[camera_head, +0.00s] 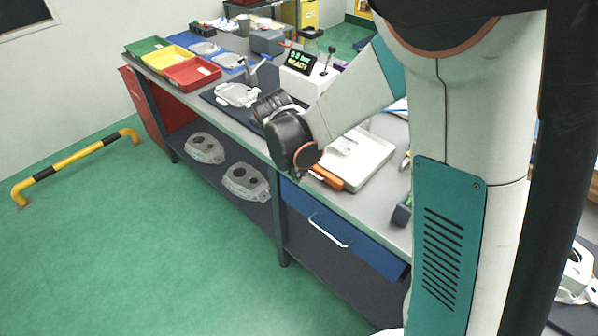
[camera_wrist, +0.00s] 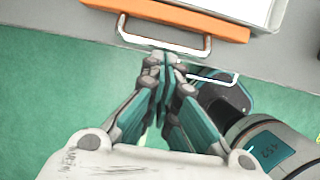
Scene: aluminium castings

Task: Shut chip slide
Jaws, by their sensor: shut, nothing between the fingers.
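A pale tray-like slide with an orange front bar (camera_head: 328,178) lies on the bench in the head view, its front at the bench's near edge. I take this as the chip slide. In the wrist view, the orange bar (camera_wrist: 185,17) runs along the top, with a metal handle (camera_wrist: 163,42) on its near side, reaching past the bench edge. My gripper (camera_wrist: 165,62) is shut and empty, its fingertips close to the middle of the handle. I cannot tell whether they touch it. How far the slide stands out is unclear. The head view hides my fingers behind my wrist.
A blue drawer (camera_head: 345,228) with a handle sits under the bench, below the slide. Grey castings (camera_head: 246,181) lie on the lower shelf. A casting (camera_head: 237,94) on a dark mat and a small display box (camera_head: 300,63) stand further back.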

